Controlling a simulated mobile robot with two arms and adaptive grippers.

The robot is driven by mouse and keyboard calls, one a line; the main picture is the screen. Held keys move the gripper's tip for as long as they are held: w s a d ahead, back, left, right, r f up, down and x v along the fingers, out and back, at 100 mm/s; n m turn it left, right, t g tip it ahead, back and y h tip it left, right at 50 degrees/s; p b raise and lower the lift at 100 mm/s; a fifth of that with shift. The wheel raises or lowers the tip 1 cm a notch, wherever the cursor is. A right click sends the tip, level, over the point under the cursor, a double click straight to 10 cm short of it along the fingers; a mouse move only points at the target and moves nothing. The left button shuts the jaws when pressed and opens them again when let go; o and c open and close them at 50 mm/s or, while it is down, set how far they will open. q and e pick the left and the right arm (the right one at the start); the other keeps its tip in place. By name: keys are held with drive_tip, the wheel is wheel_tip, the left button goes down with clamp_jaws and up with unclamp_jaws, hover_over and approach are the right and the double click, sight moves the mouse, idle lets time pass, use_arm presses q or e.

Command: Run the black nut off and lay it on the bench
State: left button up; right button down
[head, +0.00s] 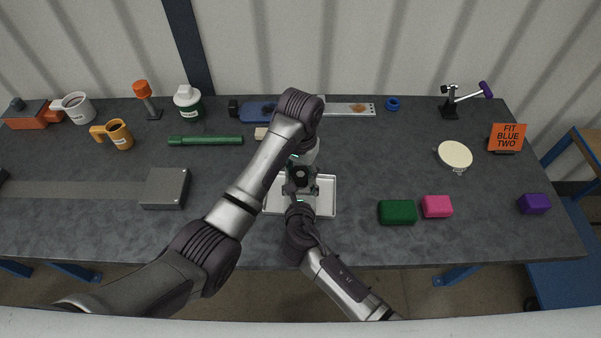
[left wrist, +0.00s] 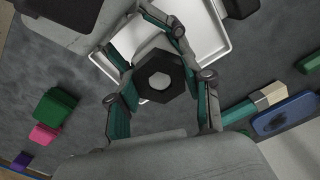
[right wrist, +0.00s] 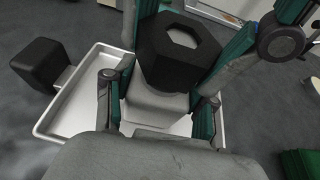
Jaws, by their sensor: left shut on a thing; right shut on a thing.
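The black nut (left wrist: 158,75) is a hexagonal ring with a pale opening. It sits between the fingers of my left gripper (left wrist: 163,88), which is shut on it. In the right wrist view the nut (right wrist: 180,50) is on top of a grey coupler body (right wrist: 155,105). My right gripper (right wrist: 158,103) is shut on that body, below the nut. In the head view both grippers meet over the white tray (head: 327,203), and my left arm partly covers them. Whether the nut is still threaded on the body cannot be told.
Green (head: 397,212) and pink (head: 437,207) blocks lie right of the tray. A grey box (head: 165,188) stands to its left. A green rod (head: 205,141) and a blue piece (head: 258,112) lie behind. Bare bench lies between the grey box and tray.

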sight(300, 174)
use_arm(q)
drive_tip(key=shift+r, duration=0.75)
drive_tip(key=shift+r, duration=0.1)
drive_tip(key=shift+r, duration=1.9)
use_arm(e)
drive_tip(key=shift+c, duration=1.4)
unclamp_jaws()
